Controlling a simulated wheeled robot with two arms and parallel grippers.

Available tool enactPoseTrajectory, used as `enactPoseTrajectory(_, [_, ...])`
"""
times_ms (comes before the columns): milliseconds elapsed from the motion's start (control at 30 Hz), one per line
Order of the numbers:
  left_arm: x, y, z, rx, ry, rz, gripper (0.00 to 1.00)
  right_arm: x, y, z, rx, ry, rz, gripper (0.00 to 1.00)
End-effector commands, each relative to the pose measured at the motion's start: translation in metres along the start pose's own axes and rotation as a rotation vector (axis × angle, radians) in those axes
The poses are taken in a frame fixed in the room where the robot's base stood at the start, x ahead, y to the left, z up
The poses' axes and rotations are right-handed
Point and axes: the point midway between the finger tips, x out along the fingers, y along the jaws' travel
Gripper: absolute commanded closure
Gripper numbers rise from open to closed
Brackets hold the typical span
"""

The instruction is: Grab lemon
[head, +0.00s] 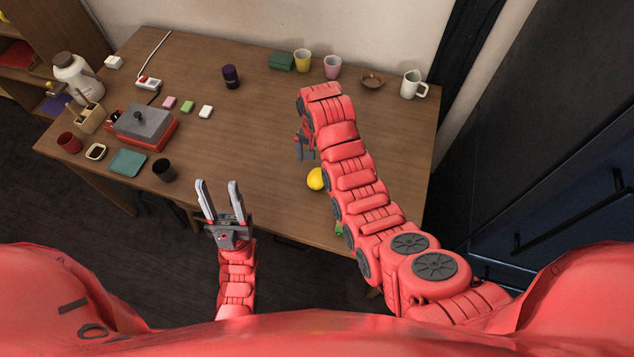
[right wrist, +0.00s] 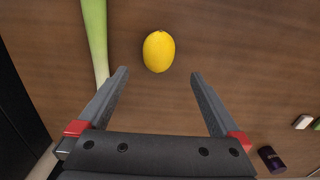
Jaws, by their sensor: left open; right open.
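A yellow lemon (head: 315,179) lies on the wooden table beside my right arm, which hides part of it in the head view. In the right wrist view the lemon (right wrist: 159,51) lies just beyond the fingertips, centred a little left between them. My right gripper (right wrist: 159,75) is open and empty; in the head view it (head: 304,146) is mostly hidden by its wrist. My left gripper (head: 219,186) is open and empty at the table's front edge, left of the lemon.
A green and white leek-like stalk (right wrist: 95,40) lies left of the lemon in the right wrist view. A black cup (head: 164,170), a red grill-like box (head: 144,127) and a dark purple cup (head: 230,76) stand on the table (head: 250,120). The table's middle is clear.

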Motion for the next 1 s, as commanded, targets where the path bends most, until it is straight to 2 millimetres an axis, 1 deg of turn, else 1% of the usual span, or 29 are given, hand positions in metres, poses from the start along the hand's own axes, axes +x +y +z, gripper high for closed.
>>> enactPoseTrajectory(33, [0.011,-0.001,-0.002,0.000,0.001,0.000,0.50,0.002,0.000,0.000,0.000,-0.002,0.002,0.00])
enactPoseTrajectory(100, [0.017,-0.001,-0.003,0.000,0.001,0.000,0.50,0.015,0.001,0.001,0.000,-0.004,0.003,0.00])
enactPoseTrajectory(300, [0.022,-0.001,-0.004,0.000,0.001,0.000,0.50,0.036,0.000,0.000,0.000,0.000,-0.001,0.00])
enactPoseTrajectory(567, [0.027,-0.001,-0.005,0.000,0.001,0.000,0.50,0.045,0.000,0.000,0.000,0.002,-0.002,0.00])
enactPoseTrajectory(700, [0.036,-0.002,-0.006,0.000,0.001,0.000,0.50,0.056,0.002,0.001,0.000,0.000,-0.001,0.00])
enactPoseTrajectory(867, [0.041,-0.002,-0.007,0.000,0.001,0.000,0.50,0.069,0.003,0.001,0.000,-0.001,0.000,0.00])
enactPoseTrajectory(1000, [0.036,-0.002,-0.006,0.000,0.000,0.000,0.50,0.083,0.003,0.001,-0.001,0.000,0.000,0.00])
